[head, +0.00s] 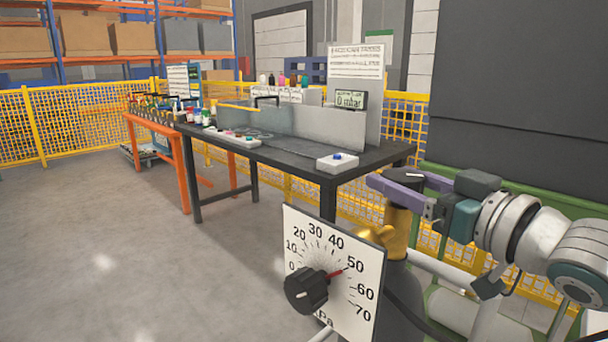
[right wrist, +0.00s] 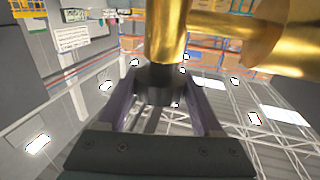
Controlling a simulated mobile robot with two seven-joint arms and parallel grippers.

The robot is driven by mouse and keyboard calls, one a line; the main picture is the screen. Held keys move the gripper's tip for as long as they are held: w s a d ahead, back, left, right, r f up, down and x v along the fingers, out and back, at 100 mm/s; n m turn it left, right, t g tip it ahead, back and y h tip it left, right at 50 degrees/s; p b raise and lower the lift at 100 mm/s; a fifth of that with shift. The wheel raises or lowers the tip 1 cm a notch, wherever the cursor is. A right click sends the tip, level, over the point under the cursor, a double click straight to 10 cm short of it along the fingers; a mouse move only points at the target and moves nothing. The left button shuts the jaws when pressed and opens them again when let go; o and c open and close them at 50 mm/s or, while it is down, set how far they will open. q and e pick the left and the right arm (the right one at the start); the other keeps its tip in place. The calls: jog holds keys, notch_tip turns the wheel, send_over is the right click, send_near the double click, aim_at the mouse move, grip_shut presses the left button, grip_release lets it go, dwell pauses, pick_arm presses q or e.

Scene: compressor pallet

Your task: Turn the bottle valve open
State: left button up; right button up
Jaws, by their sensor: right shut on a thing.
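The brass bottle valve (head: 396,236) stands on top of a grey bottle (head: 402,298) in the lower right of the head view. Its dark handwheel is mostly hidden there by my gripper. My right gripper (head: 402,186) comes in from the right with its purple fingers around the top of the valve. In the right wrist view the black handwheel (right wrist: 164,84) sits between the two purple fingers (right wrist: 165,100), with the brass valve body (right wrist: 168,35) beyond it. The right gripper is shut on the handwheel. My left gripper is not in view.
A white dial panel (head: 345,300) with a black knob (head: 305,290) stands in front of the bottle, its red pointer near 50. A dark workbench (head: 285,155) stands behind, with a display (head: 350,100) reading 0 mbar. Yellow fencing (head: 60,125) lies behind. The floor at left is clear.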

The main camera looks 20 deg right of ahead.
jog(key=o, duration=1.4)
jog(key=shift+c, duration=0.2)
jog(key=shift+s, duration=0.1)
jog(key=s+d, duration=0.1)
jog(key=s, duration=0.8)
jog(key=shift+s+d+p, duration=0.2)
jog(key=shift+s+p, duration=0.15)
jog(key=shift+p, duration=0.1)
